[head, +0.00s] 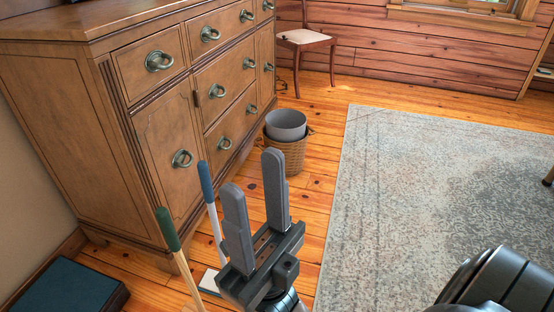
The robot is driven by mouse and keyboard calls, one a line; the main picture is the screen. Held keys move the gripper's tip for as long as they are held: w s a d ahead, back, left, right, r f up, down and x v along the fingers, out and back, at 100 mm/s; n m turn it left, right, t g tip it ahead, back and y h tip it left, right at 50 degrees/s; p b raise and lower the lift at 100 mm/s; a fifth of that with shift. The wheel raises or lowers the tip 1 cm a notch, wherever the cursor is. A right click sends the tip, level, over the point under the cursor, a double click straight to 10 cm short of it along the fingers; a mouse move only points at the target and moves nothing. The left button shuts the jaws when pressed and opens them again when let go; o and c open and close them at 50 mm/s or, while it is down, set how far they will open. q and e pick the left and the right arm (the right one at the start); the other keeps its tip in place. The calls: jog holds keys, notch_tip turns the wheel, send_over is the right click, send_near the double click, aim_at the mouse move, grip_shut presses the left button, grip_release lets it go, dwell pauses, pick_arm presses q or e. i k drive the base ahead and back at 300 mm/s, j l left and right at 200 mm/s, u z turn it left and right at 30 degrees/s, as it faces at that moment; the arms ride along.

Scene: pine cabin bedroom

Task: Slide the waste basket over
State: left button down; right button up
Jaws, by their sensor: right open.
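The waste basket (287,153) is a woven brown basket with a grey inner bin (286,124) showing above its rim. It stands upright on the wood floor, close to the front of the dresser. My right gripper (254,178) is in the lower middle of the head view, its two grey fingers apart and pointing up the picture. It is empty and nearer to me than the basket. One finger comes close to the basket's lower edge in the picture; I cannot tell the real gap. My left gripper is out of the frame.
A wooden dresser (164,118) fills the left. Two upright handles, green-tipped (168,230) and blue-tipped (208,188), stand by my right gripper. A pale rug (400,200) covers the right. A chair (304,38) stands behind. A dark blue box (65,288) lies lower left.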

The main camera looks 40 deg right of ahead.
aim_at(294, 152)
jog(key=l, duration=0.9)
jog(key=i+l+u, duration=0.15)
jog(key=l, duration=0.6)
jog(key=i+l+u, duration=0.2)
jog(key=l, duration=0.5)
jog(key=l+u, duration=0.15)
jog(key=l, duration=0.6)
jog(key=i+l+u, duration=0.35)
jog(key=l, duration=1.65)
jog(key=k+l+u, duration=0.1)
jog(key=l+u, duration=0.25)
jog(key=l, duration=1.65)
jog(key=i+j, duration=0.3)
jog(key=j, duration=0.2)
